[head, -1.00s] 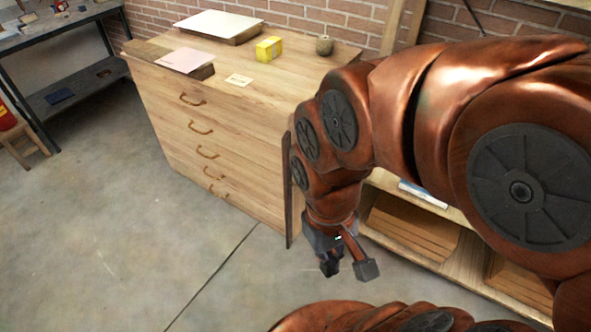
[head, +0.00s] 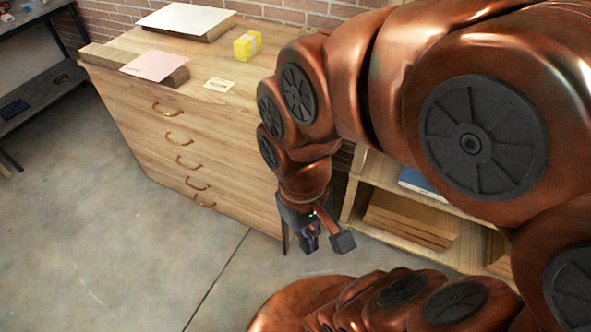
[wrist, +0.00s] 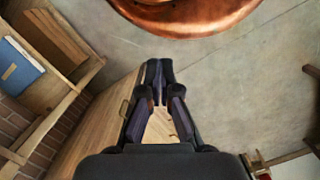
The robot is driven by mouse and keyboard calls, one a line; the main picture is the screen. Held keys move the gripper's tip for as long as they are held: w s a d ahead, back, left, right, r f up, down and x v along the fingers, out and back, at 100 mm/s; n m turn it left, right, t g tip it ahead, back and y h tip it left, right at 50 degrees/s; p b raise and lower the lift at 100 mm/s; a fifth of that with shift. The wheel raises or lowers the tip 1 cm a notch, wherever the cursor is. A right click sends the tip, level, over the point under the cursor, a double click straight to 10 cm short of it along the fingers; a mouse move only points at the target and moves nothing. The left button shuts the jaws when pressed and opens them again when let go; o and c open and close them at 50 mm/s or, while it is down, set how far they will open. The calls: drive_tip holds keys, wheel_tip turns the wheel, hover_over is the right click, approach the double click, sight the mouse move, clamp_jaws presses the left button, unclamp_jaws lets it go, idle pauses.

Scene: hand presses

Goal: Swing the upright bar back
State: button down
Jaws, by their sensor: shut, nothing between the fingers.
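My gripper (head: 325,241) hangs beside the front right corner of the wooden drawer chest (head: 145,125), above the floor. In the wrist view the two dark fingers (wrist: 158,68) come together at their tips with nothing held. I cannot make out a hand press or its upright bar clearly in either view. A thin dark vertical strip (head: 285,236) shows at the chest's right edge, mostly hidden behind my gripper; I cannot tell whether it is the bar.
On the chest are a white board (head: 185,20), a pink sheet (head: 153,64), a yellow box (head: 247,44) and a small card (head: 218,85). A wooden shelf unit (head: 455,212) with a blue item (head: 418,183) stands to the right. Concrete floor (head: 130,240) is open at front left.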

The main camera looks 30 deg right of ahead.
drive_tip(key=w+d+f+m+y+b, duration=0.3)
drive_tip(key=w+f+m+b, duration=0.25)
drive_tip(key=w, duration=0.45)
drive_tip(key=w+d+f+m+y+b, duration=0.2)
drive_tip(key=w+f+m+y+b, duration=0.25)
drive_tip(key=w, duration=0.65)
drive_tip(key=w+d+f+m+t+b, duration=0.1)
drive_tip(key=w+d+f+m+b, duration=0.1)
drive_tip(key=d+f, duration=0.3)
drive_tip(key=w+d+f+m+t+b, duration=0.1)
drive_tip(key=w+d+f+m+b, duration=0.2)
drive_tip(key=d, duration=0.7)
drive_tip(key=w+d+f+m+t+y+b, duration=0.1)
drive_tip(key=w+d+f+m+t+b, duration=0.1)
drive_tip(key=d+f+m, duration=0.4)
drive_tip(key=w+d+f+b, duration=0.1)
drive_tip(key=d+b, duration=0.1)
drive_tip(key=shift+f+b, duration=0.2)
drive_tip(key=shift+b, duration=0.15)
drive_tip(key=x, duration=1)
drive_tip(key=shift+b, duration=0.45)
